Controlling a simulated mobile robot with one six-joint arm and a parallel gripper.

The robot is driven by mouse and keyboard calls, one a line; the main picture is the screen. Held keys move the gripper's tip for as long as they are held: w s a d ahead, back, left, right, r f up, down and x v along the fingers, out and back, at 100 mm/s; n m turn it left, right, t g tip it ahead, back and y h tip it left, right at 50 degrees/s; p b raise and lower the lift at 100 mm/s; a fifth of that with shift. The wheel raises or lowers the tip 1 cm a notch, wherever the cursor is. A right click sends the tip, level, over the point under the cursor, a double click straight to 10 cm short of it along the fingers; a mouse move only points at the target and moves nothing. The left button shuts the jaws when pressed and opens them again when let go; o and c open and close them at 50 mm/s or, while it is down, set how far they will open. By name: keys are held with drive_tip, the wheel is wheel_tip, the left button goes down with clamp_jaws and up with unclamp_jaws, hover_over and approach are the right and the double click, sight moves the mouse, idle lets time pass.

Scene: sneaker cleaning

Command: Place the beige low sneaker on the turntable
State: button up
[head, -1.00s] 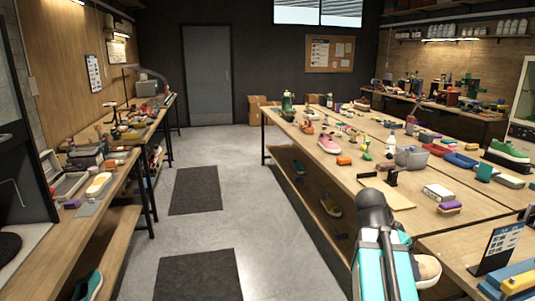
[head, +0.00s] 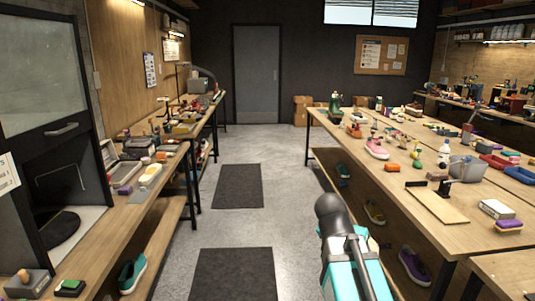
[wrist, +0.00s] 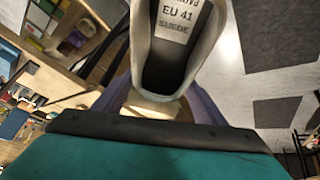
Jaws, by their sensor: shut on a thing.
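The beige low sneaker fills the top middle of the wrist view (wrist: 150,45), with its dark opening toward me and an insole label reading "EU 41 SUEDE". My gripper (wrist: 158,112) is shut on it, with the teal body below. In the head view my arm hides most of the gripper, and only a small beige patch of the sneaker (head: 373,244) shows beside it. A dark round disc (head: 60,229), which looks like the turntable, lies empty inside the open-fronted booth at the left.
The booth has a raised glass door (head: 42,70). A left bench (head: 105,222) carries brushes and trays. The long right table (head: 400,215) holds shoes, bottles and a small stand. The aisle floor with dark mats (head: 238,186) is clear. A purple shoe (head: 413,266) sits on the lower shelf.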

drive_tip(key=w+a+r+n+t+y, duration=0.1)
drive_tip(key=w+a+n+t+y, duration=0.1)
drive_tip(key=w+a+n, duration=0.3)
drive_tip(key=shift+a+n+y, duration=0.5)
drive_tip(key=shift+a+n, duration=0.3)
drive_tip(key=shift+a, duration=0.6)
drive_tip(key=shift+r, duration=0.15)
idle(0.8)
wheel_tip(320, 180, up, 14)
drive_tip(key=p, duration=1.4)
drive_tip(key=shift+a, duration=0.1)
